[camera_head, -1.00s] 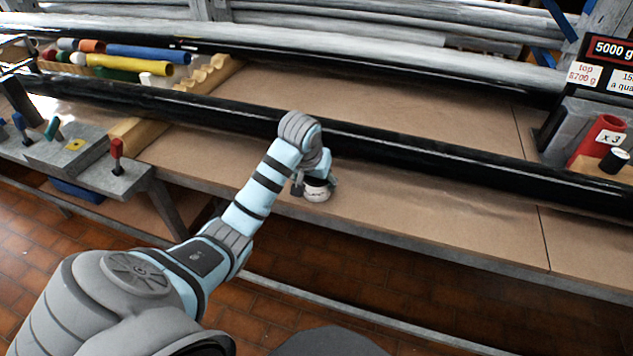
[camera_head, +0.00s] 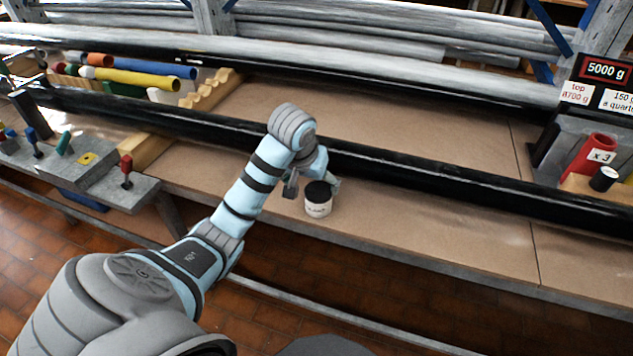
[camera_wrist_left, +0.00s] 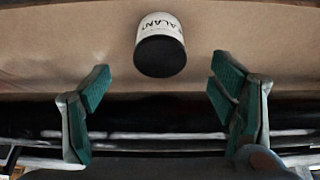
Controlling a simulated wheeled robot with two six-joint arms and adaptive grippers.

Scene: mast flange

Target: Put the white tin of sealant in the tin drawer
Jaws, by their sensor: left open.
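The white tin of sealant (camera_head: 318,207) has a black lid and dark lettering. It stands upright on the brown bench top near its front edge, just in front of the long black tube. My left gripper (camera_head: 313,188) is right beside the tin, partly hidden by its own wrist in the head view. In the left wrist view the two green-padded fingers (camera_wrist_left: 165,88) are wide apart with nothing between them, and the tin (camera_wrist_left: 160,45) lies beyond the fingertips, roughly centred. I see no tin drawer that I can make out. My right gripper is not in view.
The long black tube (camera_head: 430,167) crosses the bench behind the tin. Coloured rolls (camera_head: 130,78) lie at the back left, and clamps stand on a grey bench (camera_head: 95,180) at left. A red holder (camera_head: 592,155) and signs stand at right. Bench top (camera_head: 450,222) right of the tin is clear.

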